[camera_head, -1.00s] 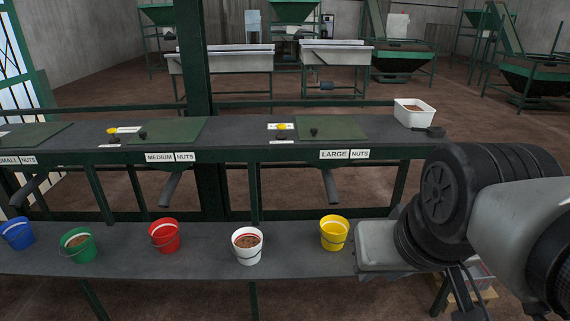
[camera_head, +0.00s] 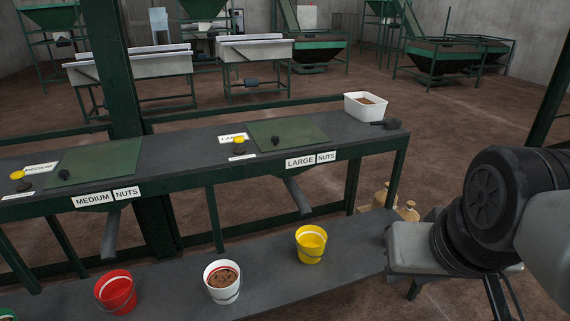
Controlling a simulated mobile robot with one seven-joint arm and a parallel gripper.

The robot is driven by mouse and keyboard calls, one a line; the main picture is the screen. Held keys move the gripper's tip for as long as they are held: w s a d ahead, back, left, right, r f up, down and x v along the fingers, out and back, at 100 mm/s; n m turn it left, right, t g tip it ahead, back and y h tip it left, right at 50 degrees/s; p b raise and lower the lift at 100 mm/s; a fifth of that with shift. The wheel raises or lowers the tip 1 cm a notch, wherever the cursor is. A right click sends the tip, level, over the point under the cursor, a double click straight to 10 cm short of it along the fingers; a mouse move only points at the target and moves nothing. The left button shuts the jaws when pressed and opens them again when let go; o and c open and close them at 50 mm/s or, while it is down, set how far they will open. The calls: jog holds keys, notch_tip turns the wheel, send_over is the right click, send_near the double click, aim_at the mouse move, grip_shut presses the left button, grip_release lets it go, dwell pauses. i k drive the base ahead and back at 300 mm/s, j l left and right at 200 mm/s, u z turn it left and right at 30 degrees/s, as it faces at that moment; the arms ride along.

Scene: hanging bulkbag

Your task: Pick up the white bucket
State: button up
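The white bucket (camera_head: 222,283) stands upright on the low grey shelf, with brown nuts inside and a thin wire handle. It sits between the red bucket (camera_head: 116,292) on its left and the yellow bucket (camera_head: 310,244) on its right, apart from both. My arm shows at the right of the picture, right of the buckets and apart from them. I cannot make out the gripper's fingers in this view.
Above and behind the buckets runs a grey counter (camera_head: 200,150) with signs and chutes such as the large nuts chute (camera_head: 297,195). A white tub (camera_head: 366,107) and a black scoop (camera_head: 386,124) are at its right end.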

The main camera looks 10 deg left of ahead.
aim_at(222, 277)
jog(key=i+j+z, duration=0.1)
jog(key=j, duration=0.6)
jog(key=i+j+z, duration=0.1)
jog(key=j, duration=0.65)
jog(key=i+j, duration=0.1)
jog(key=j, duration=0.65)
jog(key=z, duration=0.05)
